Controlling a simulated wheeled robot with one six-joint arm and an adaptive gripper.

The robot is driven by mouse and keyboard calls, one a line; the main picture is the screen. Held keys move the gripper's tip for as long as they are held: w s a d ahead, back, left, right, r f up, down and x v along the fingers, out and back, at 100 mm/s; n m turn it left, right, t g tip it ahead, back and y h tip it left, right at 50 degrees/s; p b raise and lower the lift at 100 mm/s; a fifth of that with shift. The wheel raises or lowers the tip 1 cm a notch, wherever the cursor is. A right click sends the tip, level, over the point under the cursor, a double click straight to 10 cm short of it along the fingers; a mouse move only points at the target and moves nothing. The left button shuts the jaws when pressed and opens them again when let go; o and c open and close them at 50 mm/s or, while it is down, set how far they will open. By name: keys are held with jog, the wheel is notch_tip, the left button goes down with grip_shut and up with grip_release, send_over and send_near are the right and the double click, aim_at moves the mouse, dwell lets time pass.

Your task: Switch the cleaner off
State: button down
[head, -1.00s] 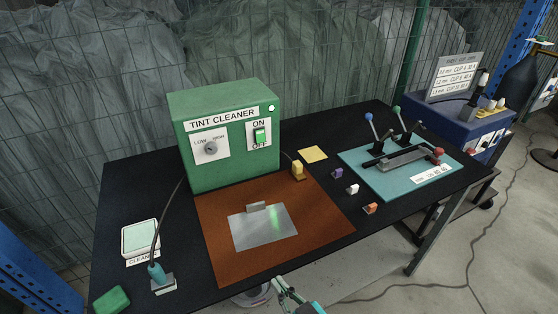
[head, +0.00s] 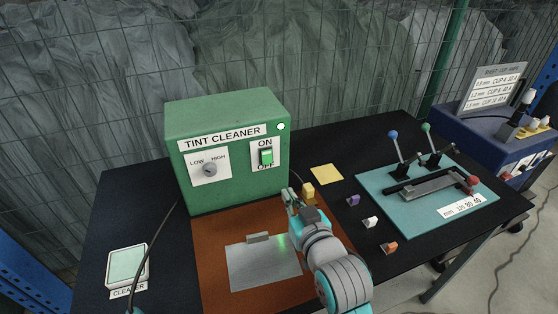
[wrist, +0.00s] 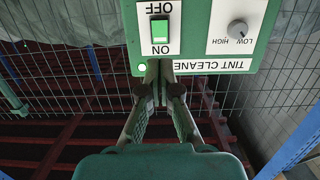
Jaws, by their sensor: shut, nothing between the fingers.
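The tint cleaner (head: 225,190) is a green box at the back of the table. Its rocker switch (head: 266,157) sits on a white plate at the right of its front, with ON above and OFF below. A small lamp (head: 281,126) above the plate looks bright. The wrist view shows the panel upside down, with the green switch (wrist: 159,31) and the bright lamp (wrist: 141,68). My gripper (head: 289,194) is shut and empty, in front of the cleaner and lower than the switch in the head view. Its fingertips (wrist: 159,67) appear just below the panel in the wrist view, apart from the switch.
A LOW-HIGH knob (head: 209,170) is left of the switch. A metal plate (head: 265,270) lies on the brown mat (head: 212,275). A teal lever board (head: 385,215) is at right. A wire fence stands behind.

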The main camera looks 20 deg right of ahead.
aim_at(268, 162)
jog(key=shift+d, duration=0.1)
jog(key=shift+w, duration=0.15)
jog(key=w, duration=0.4)
jog(key=w+f, duration=0.1)
jog(key=w, duration=0.8)
jog(key=shift+w+f, duration=0.25)
jog(key=shift+f, duration=0.15)
jog(key=shift+w, duration=0.1)
jog(key=shift+w+f, duration=0.35)
